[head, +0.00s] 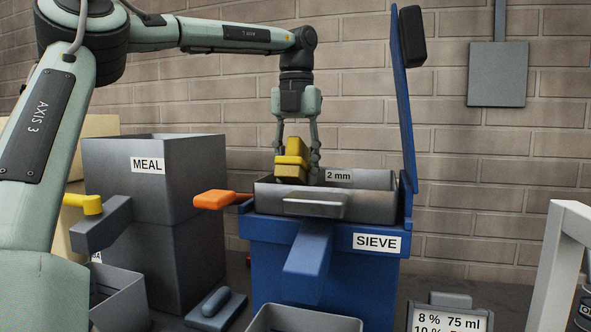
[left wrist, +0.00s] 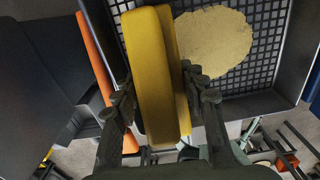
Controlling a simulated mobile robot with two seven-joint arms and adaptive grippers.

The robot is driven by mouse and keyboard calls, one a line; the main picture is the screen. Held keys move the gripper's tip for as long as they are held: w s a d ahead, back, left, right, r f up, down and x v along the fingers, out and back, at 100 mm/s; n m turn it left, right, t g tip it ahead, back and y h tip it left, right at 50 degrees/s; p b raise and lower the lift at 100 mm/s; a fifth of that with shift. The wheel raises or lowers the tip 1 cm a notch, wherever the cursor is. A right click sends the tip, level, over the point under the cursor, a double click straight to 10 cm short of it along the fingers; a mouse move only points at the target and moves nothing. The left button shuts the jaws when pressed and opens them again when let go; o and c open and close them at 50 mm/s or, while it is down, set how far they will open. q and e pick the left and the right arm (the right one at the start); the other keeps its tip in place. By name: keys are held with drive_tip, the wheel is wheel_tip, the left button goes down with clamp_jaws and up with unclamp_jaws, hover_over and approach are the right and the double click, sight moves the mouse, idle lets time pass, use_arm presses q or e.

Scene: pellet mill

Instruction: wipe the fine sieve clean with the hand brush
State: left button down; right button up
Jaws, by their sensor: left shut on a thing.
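The fine sieve (head: 347,206) is a grey open-topped tray with a "2 mm" label, seated on the blue stand marked SIEVE (head: 268,262). In the left wrist view its dark mesh (left wrist: 265,82) carries a rounded patch of tan meal (left wrist: 222,48). My left gripper (head: 297,172) points down over the left part of the sieve, shut on the yellow hand brush (head: 291,150). The brush (left wrist: 150,75) fills the middle of the wrist view and hides part of the mesh. Whether it touches the mesh I cannot tell. My right gripper is not in view.
An orange handle (head: 218,198) sticks out left of the sieve. A raised blue panel (head: 404,100) stands at its right. The grey MEAL bin (head: 150,185) stands to the left.

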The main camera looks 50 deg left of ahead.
use_arm(q)
drive_tip(key=shift+f, duration=0.4)
